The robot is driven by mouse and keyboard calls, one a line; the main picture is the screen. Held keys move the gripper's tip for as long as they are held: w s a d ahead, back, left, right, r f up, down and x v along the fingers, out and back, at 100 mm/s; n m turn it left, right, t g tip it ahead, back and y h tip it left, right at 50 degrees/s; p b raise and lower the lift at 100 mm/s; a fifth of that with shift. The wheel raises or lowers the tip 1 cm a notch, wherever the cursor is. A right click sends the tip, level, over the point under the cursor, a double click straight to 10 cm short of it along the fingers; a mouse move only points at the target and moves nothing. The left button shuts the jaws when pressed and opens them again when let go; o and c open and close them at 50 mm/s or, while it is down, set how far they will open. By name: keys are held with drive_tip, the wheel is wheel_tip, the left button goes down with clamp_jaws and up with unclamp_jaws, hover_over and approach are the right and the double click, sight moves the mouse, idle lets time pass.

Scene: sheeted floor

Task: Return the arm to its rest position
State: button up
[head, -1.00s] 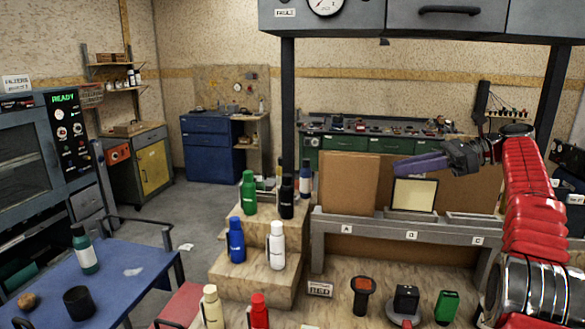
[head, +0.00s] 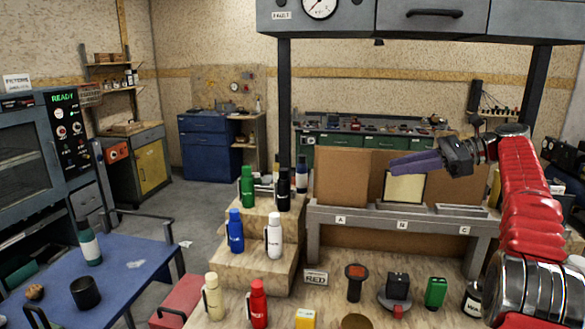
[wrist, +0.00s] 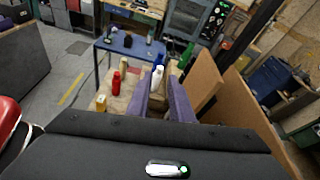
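My gripper (head: 402,166) is at the end of my red arm, on the right of the head view. It is held in the air in front of the panels above the bench. Its two purple fingers point left. In the wrist view my gripper (wrist: 160,84) shows a clear gap between the fingers, with nothing held. A white bottle (wrist: 157,76) shows through that gap, farther off.
Several bottles stand on the stepped wooden stand, including a green bottle (head: 247,187) and a blue bottle (head: 235,231). A grey rack (head: 370,221) with lettered slots stands below my gripper. A grey overhead cabinet (head: 430,18) hangs above. A blue table (head: 130,270) is at left.

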drive_tip(key=w+d+f+n+t+h, duration=0.1)
drive_tip(key=w+d+f+h, duration=0.2)
drive_tip(key=f, duration=0.7)
drive_tip(key=s+a+f+n+h, duration=0.2)
drive_tip(key=s+f+n+h, duration=0.15)
drive_tip(key=f, duration=0.35)
drive_tip(key=s+a+f+n+h, duration=0.1)
drive_tip(key=s+a+n, duration=0.3)
drive_tip(key=s, duration=0.9)
drive_tip(key=s+a+f+n+h, duration=0.2)
drive_tip(key=s+a+n+h, duration=0.2)
drive_tip(key=s, duration=0.8)
drive_tip(key=s+a+f+n+t+h, duration=0.1)
drive_tip(key=s+a+n, duration=0.3)
drive_tip(key=s, duration=0.9)
drive_tip(key=shift+s+a+f+n+h, duration=0.3)
drive_tip(key=shift+f+n+h, duration=0.35)
drive_tip(key=shift+n, duration=0.6)
drive_tip(key=shift+r, duration=0.15)
drive_tip(key=shift+o, duration=0.5)
